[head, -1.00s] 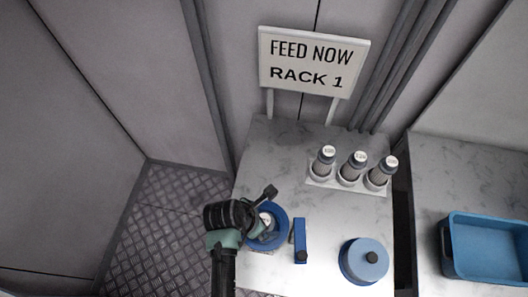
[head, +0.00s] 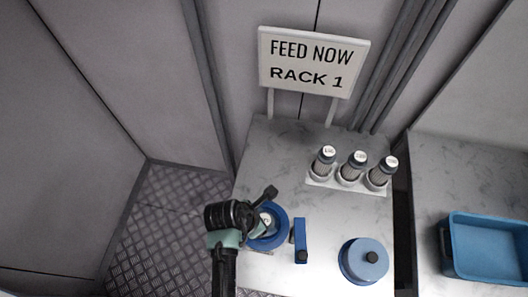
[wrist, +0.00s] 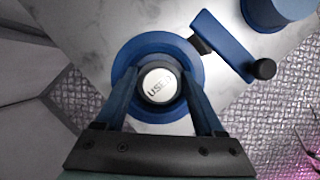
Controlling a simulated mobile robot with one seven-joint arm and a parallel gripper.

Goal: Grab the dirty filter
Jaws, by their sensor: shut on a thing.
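The dirty filter (wrist: 158,86) has a round white cap marked "USED" and stands inside a round blue housing (wrist: 190,55) in the wrist view. My gripper (wrist: 159,80) reaches into the housing with one finger on each side of the filter. It is shut on the filter just around the cap. In the head view the blue housing (head: 282,224) is at the front left of the marble table, and my wrist partly covers it. The filter's lower body is hidden inside the housing.
A blue tray (head: 490,247) lies on the right counter.

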